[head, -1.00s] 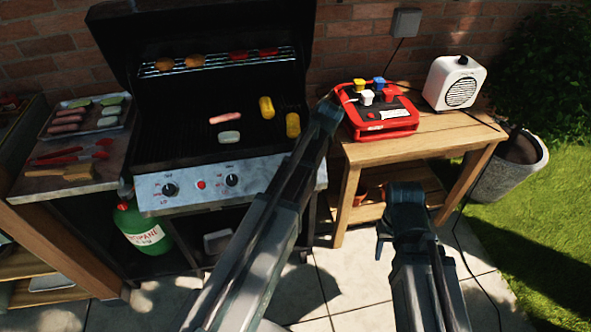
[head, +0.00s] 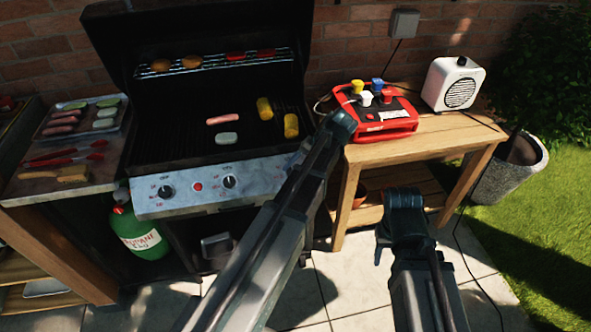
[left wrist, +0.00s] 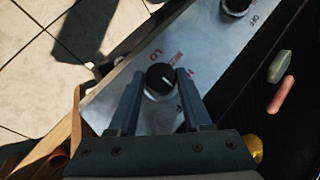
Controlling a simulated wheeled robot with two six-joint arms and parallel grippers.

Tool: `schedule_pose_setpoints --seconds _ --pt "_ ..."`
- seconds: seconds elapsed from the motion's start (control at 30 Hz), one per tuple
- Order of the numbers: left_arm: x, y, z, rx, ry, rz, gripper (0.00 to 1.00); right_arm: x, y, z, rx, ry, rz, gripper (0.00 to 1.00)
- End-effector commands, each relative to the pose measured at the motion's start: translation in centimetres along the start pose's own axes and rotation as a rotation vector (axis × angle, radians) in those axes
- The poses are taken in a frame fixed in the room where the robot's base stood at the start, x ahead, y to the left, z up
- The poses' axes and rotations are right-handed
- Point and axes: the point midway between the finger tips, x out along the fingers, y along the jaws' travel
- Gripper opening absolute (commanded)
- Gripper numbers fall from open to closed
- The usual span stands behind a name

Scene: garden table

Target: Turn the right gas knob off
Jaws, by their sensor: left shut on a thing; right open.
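The right gas knob (left wrist: 160,80) is black with a white pointer mark, on the silver grill panel, with LO and HI lettering around it. My left gripper (left wrist: 155,82) is shut on it, one finger on each side. In the head view my left arm hides this knob and the left gripper. Another black knob (head: 229,182) shows in the middle of the panel and at the top of the left wrist view (left wrist: 237,5). My right gripper (head: 382,245) is open and empty, low in front of the wooden table. The gripped knob's exact setting is hard to read.
The grill's left knob (head: 166,191) and red button (head: 198,186) are clear. Food lies on the grate. A green propane bottle (head: 140,232) stands below. The wooden table (head: 440,140) at right holds a red device (head: 385,125) and a white speaker (head: 455,84).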

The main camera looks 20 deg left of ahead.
Motion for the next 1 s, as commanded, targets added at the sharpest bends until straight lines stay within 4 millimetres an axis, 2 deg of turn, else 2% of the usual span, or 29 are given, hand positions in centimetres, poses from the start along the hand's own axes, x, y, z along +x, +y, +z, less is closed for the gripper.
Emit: schedule_pose_setpoints --seconds 0.07,0.1,0.23,0.5,0.63,0.77,1.0 --pt "0.0 0.0 0.1 0.0 -0.002 0.001 0.0 0.0 0.0 0.0 0.0 0.0 0.0 0.5" --pt "0.0 0.0 0.1 0.0 -0.002 0.001 0.54 0.0 0.0 0.0 0.0 0.0 0.0 0.5" --pt "0.0 0.0 0.1 -0.001 -0.002 0.001 0.78 0.0 0.0 0.0 0.0 0.0 0.0 0.5" --pt "0.0 0.0 0.0 -0.001 0.0 0.0 0.78 0.0 0.0 0.0 0.0 0.0 0.0 0.5" --pt "-0.8 -0.1 0.0 0.0 0.0 0.0 0.78 -0.7 0.1 0.0 0.0 0.0 0.0 0.5" --pt "-2.7 -0.3 0.0 -0.001 0.0 0.001 0.78 -2.4 0.2 0.1 0.0 0.0 0.0 0.5" --pt "-7.3 -0.4 0.0 0.0 0.001 0.001 0.78 -6.3 0.6 0.4 0.0 0.0 0.0 0.5"
